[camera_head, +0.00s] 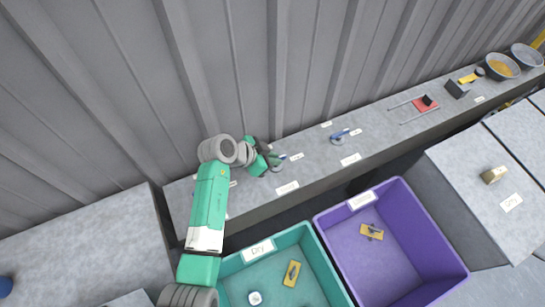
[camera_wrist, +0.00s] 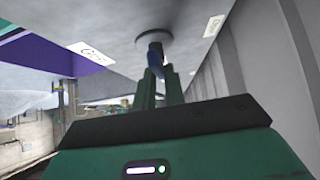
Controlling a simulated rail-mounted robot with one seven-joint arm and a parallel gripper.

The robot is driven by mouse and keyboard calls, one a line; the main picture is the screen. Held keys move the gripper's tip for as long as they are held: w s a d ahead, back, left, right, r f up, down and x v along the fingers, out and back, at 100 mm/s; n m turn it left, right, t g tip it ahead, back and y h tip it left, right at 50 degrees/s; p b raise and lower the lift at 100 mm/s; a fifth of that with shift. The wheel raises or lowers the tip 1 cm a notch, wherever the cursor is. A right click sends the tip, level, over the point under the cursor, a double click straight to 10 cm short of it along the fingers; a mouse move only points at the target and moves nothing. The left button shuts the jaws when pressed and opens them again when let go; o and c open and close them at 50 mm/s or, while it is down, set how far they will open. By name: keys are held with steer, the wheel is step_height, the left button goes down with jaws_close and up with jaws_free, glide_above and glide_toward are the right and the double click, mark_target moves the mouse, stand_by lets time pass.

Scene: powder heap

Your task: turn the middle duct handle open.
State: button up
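The middle duct handle (camera_head: 279,162) shows in the head view as a small blue lever on a round base on the grey ledge (camera_head: 310,172), partly hidden by my gripper (camera_head: 268,162). In the wrist view the blue handle (camera_wrist: 155,58) stands on its dark round base (camera_wrist: 153,43). My green fingers (camera_wrist: 160,78) are close together, one on each side of the handle, and appear shut on it. Another blue duct handle (camera_head: 340,136) sits farther right on the ledge, apart from my gripper. The ledge left of my gripper is partly hidden by my arm.
A corrugated wall (camera_head: 300,60) rises close behind the ledge. A teal bin (camera_head: 318,240) and a purple bin (camera_head: 410,200) stand in front, each with a yellow item inside. A red item (camera_head: 425,104) and bowls (camera_head: 501,67) stand farther right. White labels lie along the ledge.

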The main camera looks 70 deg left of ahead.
jaws_close()
